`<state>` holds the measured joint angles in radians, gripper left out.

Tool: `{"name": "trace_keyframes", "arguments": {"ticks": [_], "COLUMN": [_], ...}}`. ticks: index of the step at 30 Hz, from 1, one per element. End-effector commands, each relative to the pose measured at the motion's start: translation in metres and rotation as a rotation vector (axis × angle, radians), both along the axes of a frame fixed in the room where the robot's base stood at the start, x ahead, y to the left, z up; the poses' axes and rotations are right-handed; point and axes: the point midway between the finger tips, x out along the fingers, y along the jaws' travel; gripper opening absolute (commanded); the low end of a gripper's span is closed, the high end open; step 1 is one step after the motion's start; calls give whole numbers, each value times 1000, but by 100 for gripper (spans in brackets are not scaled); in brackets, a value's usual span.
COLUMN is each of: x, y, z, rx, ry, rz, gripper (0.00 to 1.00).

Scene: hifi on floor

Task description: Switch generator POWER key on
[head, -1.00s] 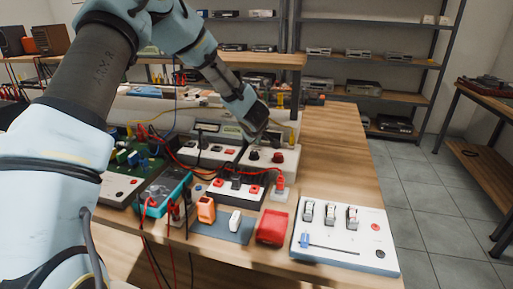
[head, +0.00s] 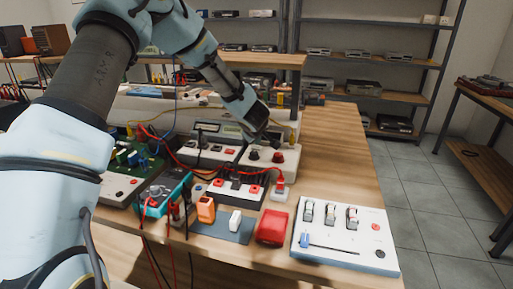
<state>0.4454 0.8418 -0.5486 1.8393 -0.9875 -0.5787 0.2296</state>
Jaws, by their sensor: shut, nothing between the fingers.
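My gripper (head: 266,130) reaches in from the upper left. Its dark fingers are closed and empty, pointing down over the top of a pale bench instrument (head: 288,160) with dark knobs and a red button, which may be the generator. A similar pale instrument with a display (head: 205,151) stands to its left, with a small red key on its front. I cannot read any labels, so I cannot tell which key is POWER or how it is set. I cannot tell whether the fingertips touch the instrument.
In front stand a dark panel with red keys (head: 236,190), a red box (head: 272,227), an orange block (head: 206,208) and a white panel with several switches (head: 345,236). Red cables (head: 172,150) cross the bench on the left. The wooden bench top (head: 335,150) is clear at the right.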

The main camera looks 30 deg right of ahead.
Motion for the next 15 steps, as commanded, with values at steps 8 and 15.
{"name": "trace_keyframes", "arguments": {"ticks": [8, 15], "x": [0, 0], "y": [0, 0], "z": [-8, -8], "rx": [0, -1], "ry": [1, 1], "rz": [1, 0], "gripper": [0, 0]}}
